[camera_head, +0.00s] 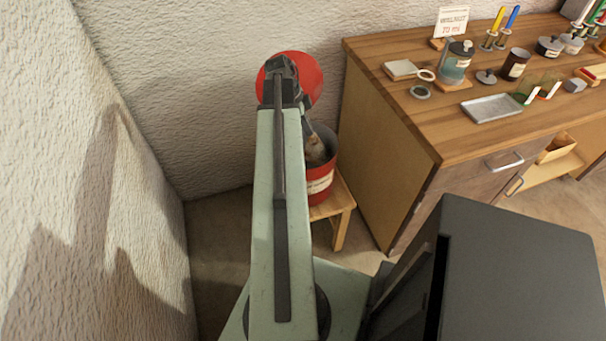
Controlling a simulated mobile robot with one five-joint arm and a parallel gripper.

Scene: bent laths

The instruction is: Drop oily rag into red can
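A red can (321,186) with a pale label stands on a small wooden stool, its dark mouth open upward. A round red lid (307,72) stands raised behind it, partly hidden by my arm. A brownish, crumpled lump that looks like the oily rag (315,151) shows at the can's mouth, within its rim in this view. My gripper (311,132) points down over the can, its tip at the top of the rag. My arm hides the can's left side and much of the gripper. The fingers are too small and covered to tell whether they grip the rag.
A wooden workbench (450,130) stands right of the can, carrying jars, a metal tray (492,107), brushes and a sign (451,22). A drawer is open at its front. The wooden stool (341,208) stands between bench and my arm. Textured walls close off the left and back.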

